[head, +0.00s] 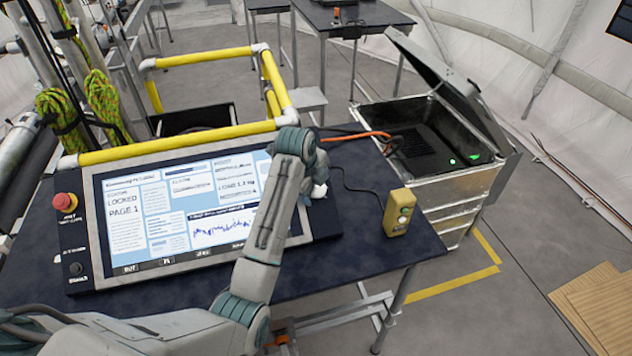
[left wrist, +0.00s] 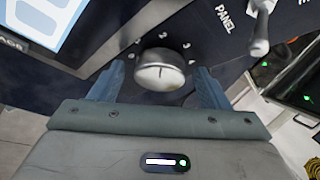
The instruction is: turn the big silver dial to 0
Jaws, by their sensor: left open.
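The big silver dial (left wrist: 160,72) is in the middle of the left wrist view, on the dark panel, with white numbers on the panel around its far side; 2 and 3 are readable. A thin mark shows on its face, but I cannot tell which number it points to. My left gripper (left wrist: 158,78) is open, with one blue finger on each side of the dial. Small gaps seem to show between fingers and dial; contact is unclear. In the head view my left arm hides the dial, and the fingertips cannot be made out. My right gripper is not in view.
A silver lever (left wrist: 260,38) stands right of the dial near the word PANEL. The console screen (head: 165,225) reads LOCKED PAGE 1. A red button (head: 64,202) is at its left. A yellow box (head: 398,215) and an open case (head: 455,185) are to the right.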

